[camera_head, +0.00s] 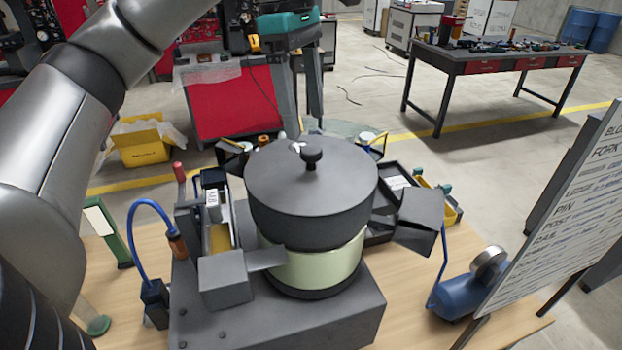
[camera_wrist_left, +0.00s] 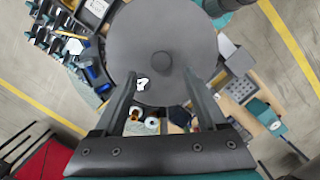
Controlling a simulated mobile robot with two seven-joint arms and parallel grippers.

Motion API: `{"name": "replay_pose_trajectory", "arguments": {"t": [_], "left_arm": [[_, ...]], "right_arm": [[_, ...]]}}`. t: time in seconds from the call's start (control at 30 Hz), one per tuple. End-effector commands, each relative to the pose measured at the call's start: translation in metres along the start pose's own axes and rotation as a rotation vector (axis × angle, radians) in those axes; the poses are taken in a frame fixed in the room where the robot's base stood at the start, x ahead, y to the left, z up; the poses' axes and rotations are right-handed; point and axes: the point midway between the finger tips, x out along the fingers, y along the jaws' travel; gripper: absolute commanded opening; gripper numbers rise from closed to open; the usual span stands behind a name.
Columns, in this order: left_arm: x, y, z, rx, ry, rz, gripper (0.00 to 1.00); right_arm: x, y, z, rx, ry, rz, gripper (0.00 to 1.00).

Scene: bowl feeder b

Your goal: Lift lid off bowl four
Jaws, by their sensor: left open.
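A round dark grey lid (camera_head: 275,180) with a black knob (camera_head: 311,158) sits level on top of the bowl (camera_head: 325,268), which has a pale green band. In the left wrist view the lid (camera_wrist_left: 125,45) carries a white "4" near its edge, and its knob (camera_wrist_left: 162,61) is in the middle. My left gripper (camera_head: 307,115) is behind the lid in the head view. In the left wrist view its two spread fingers (camera_wrist_left: 160,75) overlap the lid's lower part with nothing between them; the gap to the knob is hard to judge. My right gripper is not in view.
The bowl stands on a dark grey feeder base (camera_head: 280,318) on a wooden table (camera_head: 410,285). Grey boxes, trays and tools crowd around it. A blue motor-like unit (camera_head: 468,290) and a white sign board (camera_head: 560,220) stand to the right. My left arm fills the left side.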

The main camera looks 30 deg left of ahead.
Motion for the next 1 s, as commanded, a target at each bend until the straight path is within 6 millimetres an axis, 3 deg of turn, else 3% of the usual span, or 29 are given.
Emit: {"name": "replay_pose_trajectory", "arguments": {"t": [0.27,0.6,0.9,1.0], "left_arm": [[0.018,0.0,0.001,0.002,0.0,0.0,0.74],[0.06,-0.003,0.003,-0.001,0.0,-0.001,0.74],[0.065,-0.003,0.003,0.0,-0.001,0.001,0.74],[0.065,-0.003,0.003,-0.001,-0.001,0.001,0.63]], "right_arm": [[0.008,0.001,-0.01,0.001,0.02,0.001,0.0],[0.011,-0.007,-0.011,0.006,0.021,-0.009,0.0],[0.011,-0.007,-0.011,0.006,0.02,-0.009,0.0],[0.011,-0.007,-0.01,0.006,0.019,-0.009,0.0]]}}
